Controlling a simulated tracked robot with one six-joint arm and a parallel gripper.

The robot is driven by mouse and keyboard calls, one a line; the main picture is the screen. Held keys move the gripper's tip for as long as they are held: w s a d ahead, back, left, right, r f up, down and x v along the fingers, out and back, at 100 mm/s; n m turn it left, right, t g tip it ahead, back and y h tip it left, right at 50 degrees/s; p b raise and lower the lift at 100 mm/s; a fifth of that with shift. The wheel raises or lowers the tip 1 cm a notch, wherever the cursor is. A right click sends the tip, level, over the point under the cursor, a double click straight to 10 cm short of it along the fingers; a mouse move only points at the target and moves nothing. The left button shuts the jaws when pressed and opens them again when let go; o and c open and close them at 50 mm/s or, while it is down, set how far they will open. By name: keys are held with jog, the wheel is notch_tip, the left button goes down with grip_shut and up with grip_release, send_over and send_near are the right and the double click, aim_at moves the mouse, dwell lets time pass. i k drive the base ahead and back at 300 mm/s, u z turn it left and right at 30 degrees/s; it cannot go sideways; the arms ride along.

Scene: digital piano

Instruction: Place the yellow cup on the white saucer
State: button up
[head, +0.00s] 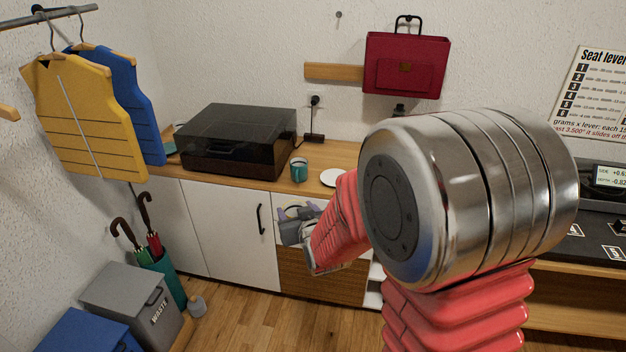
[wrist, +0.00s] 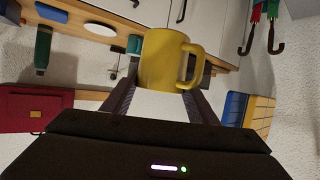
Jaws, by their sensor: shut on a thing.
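The yellow cup (wrist: 165,62) is between the fingers of my gripper (wrist: 163,88) in the wrist view, its handle to the right. My gripper is shut on it. In the head view my gripper (head: 297,226) is in front of the cabinet, below the wooden top, and the cup cannot be made out clearly there. The white saucer (head: 331,178) lies on the wooden top, up and to the right of my gripper, its right side partly hidden by my arm. It also shows in the wrist view (wrist: 107,30), apart from the cup.
A teal mug (head: 299,171) stands left of the saucer on the wooden top (head: 262,186). A dark record player (head: 238,140) is further left. A red bag (head: 405,65) hangs on the wall above. A grey waste bin (head: 130,300) and umbrellas (head: 150,238) stand at lower left.

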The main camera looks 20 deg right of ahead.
aim_at(335, 179)
jog(key=u, duration=0.15)
jog(key=i, duration=1)
jog(key=u, duration=0.05)
